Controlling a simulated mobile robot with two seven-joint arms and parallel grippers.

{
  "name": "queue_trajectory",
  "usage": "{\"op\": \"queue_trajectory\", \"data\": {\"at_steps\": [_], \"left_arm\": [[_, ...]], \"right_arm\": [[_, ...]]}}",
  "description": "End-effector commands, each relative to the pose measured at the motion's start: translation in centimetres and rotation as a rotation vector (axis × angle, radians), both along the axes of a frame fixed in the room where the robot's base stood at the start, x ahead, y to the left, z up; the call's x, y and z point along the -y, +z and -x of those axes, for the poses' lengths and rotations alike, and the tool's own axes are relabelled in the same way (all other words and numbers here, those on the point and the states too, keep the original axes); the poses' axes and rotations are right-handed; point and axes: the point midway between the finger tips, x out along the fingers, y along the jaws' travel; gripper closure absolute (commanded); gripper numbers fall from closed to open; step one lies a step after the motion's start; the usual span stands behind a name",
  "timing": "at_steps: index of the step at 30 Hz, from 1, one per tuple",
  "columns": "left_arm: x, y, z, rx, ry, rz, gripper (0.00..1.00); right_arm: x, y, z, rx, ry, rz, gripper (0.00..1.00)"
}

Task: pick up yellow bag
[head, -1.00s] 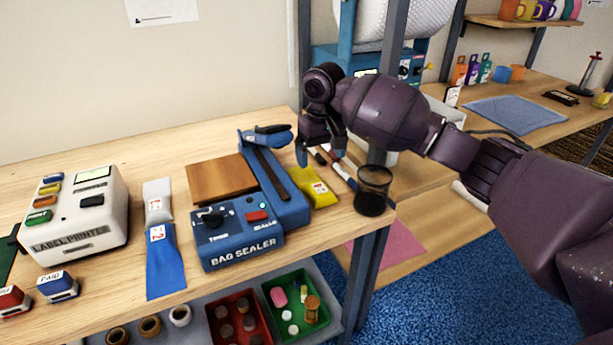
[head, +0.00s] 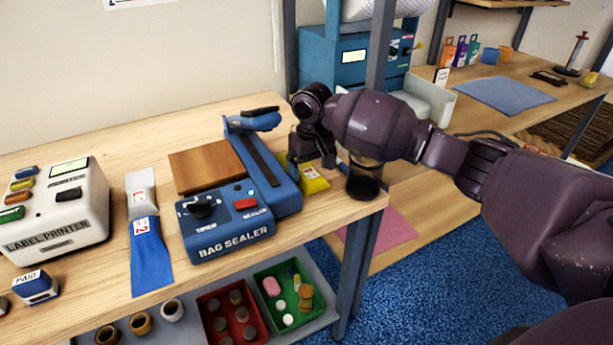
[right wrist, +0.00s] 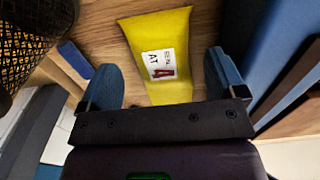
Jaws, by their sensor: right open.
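The yellow bag (head: 313,178) lies flat on the wooden table, just right of the blue bag sealer (head: 228,222). In the head view my right gripper and wrist hide part of it. My right gripper (head: 308,165) is above the bag's far part, pointing down. In the right wrist view the yellow bag (right wrist: 160,55), with a white and red label, lies between the two blue fingertips of my open gripper (right wrist: 160,80). Nothing is held; a gap shows on the left side, while the right finger is close to the bag's edge. My left gripper is not in view.
A dark cup (head: 363,181) stands at the table's right edge, close to my gripper. A blue bag (head: 151,256), a label printer (head: 60,215) and a wooden block (head: 206,166) are to the left. Bins sit on the shelf below.

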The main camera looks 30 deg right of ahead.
Motion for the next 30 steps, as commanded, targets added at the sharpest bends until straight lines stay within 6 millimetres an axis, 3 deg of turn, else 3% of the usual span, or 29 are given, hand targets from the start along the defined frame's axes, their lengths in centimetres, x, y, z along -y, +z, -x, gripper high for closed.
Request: {"op": "queue_trajectory", "data": {"at_steps": [1,3,11,22,30], "left_arm": [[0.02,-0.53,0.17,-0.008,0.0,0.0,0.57],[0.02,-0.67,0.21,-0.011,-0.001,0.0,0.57],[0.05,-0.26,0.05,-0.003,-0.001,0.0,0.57],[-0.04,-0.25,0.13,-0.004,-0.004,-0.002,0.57],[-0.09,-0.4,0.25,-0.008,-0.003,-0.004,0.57]], "right_arm": [[0.01,-1.22,0.06,-0.006,0.0,0.0,0.11],[0.01,-1.86,0.07,-0.005,0.0,0.001,0.11],[0.0,-1.9,0.02,0.0,0.0,0.001,0.11],[-0.01,-1.91,0.02,0.0,0.0,0.001,0.66],[-0.02,-1.66,0.01,0.001,0.0,0.0,0.66]]}}
